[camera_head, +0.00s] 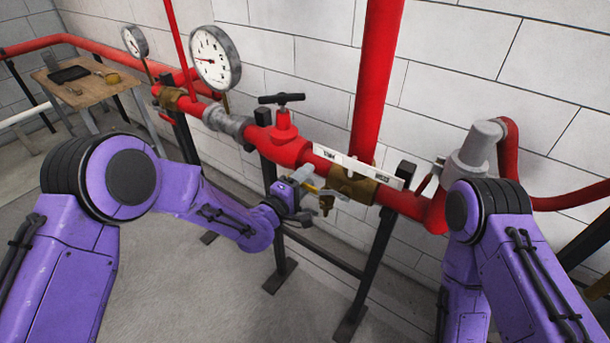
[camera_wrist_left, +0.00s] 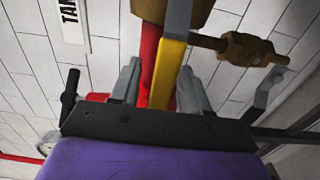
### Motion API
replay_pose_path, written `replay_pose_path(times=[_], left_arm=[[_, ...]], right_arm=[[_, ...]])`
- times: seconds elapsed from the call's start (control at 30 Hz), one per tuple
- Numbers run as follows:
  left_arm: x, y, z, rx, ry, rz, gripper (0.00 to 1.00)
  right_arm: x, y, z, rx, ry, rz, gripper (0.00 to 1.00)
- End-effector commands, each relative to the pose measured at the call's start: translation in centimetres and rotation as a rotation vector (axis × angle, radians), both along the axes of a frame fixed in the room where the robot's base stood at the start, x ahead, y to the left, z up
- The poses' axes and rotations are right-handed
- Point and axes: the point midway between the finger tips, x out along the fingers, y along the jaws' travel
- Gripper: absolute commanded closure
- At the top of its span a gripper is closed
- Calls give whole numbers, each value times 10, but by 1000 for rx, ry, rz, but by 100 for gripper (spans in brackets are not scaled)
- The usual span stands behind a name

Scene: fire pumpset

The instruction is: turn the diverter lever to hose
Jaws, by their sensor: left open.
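The yellow diverter lever (camera_head: 318,190) is at the brass valve body (camera_head: 352,186) on the red pipe, partly hidden by my left gripper in the head view. My left gripper (camera_head: 306,189) is open at the lever. In the left wrist view the yellow lever (camera_wrist_left: 170,65) stands between the two grey fingers of the gripper (camera_wrist_left: 160,82), closer to the right finger. I cannot tell whether a finger touches it. A white label plate (camera_head: 350,165) runs along the pipe above the valve; the wrist view shows part of the word TANK on it (camera_wrist_left: 72,20). My right gripper is out of view.
A small brass fitting (camera_head: 326,205) sticks out beside the lever. A red valve with a black handle (camera_head: 282,99) stands left on the pipe. Gauges (camera_head: 214,58), a vertical red pipe (camera_head: 377,80) and black stands (camera_head: 372,262) surround the work area. A wooden table (camera_head: 95,85) stands far left.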

Motion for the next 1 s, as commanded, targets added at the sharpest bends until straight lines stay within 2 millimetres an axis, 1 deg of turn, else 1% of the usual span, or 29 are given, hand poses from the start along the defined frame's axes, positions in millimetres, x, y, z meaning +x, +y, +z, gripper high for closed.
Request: replay_pose_path(times=[0.23,0.27,0.3,0.37,0.4,0.73,0.87,1.0], left_arm=[[1,-1,-1,1,1,0,54],[1,-1,-1,1,1,0,61],[1,-1,-1,1,1,0,74],[1,-1,-1,1,1,0,93],[1,-1,-1,1,1,0,100],[1,-1,-5,-20,16,1,100],[1,-1,-12,-62,47,2,100],[1,-1,-23,-138,101,3,100]], right_arm=[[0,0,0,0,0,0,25],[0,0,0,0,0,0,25],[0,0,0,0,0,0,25],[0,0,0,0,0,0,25],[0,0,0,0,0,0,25],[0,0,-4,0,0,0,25],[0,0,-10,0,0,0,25],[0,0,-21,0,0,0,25]])
